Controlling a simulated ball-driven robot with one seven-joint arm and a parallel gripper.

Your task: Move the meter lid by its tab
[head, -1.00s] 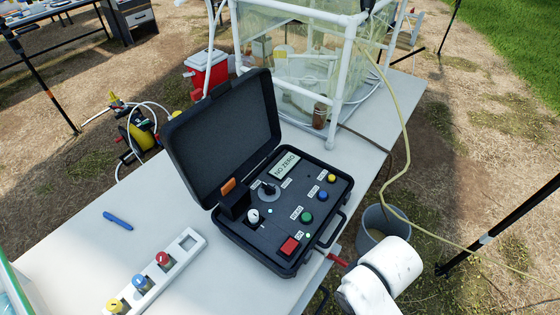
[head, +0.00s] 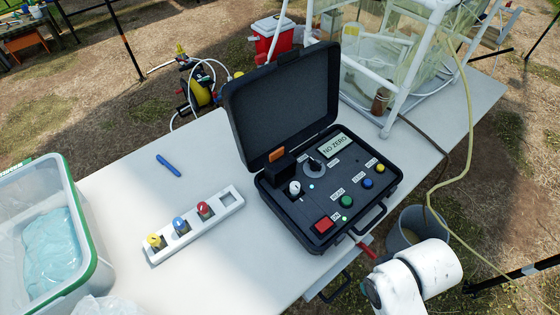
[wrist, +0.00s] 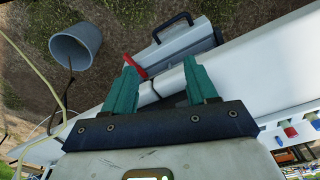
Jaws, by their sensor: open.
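The meter is an open black case (head: 372,192) on the white table in the head view, with its big case lid (head: 284,100) standing up at the back. Its display reads NO ZERO. An orange tab (head: 276,155) sticks up from a small black lid block (head: 281,172) at the panel's left, beside a white-topped vial or knob (head: 295,188). My gripper (wrist: 163,82) shows in the wrist view with two teal fingers apart and nothing between them. It is near the table edge; the meter and tab are not clearly seen there.
A white rack (head: 233,198) with yellow, blue and red caps lies left of the meter, near a blue pen (head: 168,165) and a clear bin (head: 88,262). A grey bucket (head: 408,232) stands beyond the table edge. A red handle (wrist: 134,66) lies beside the left finger.

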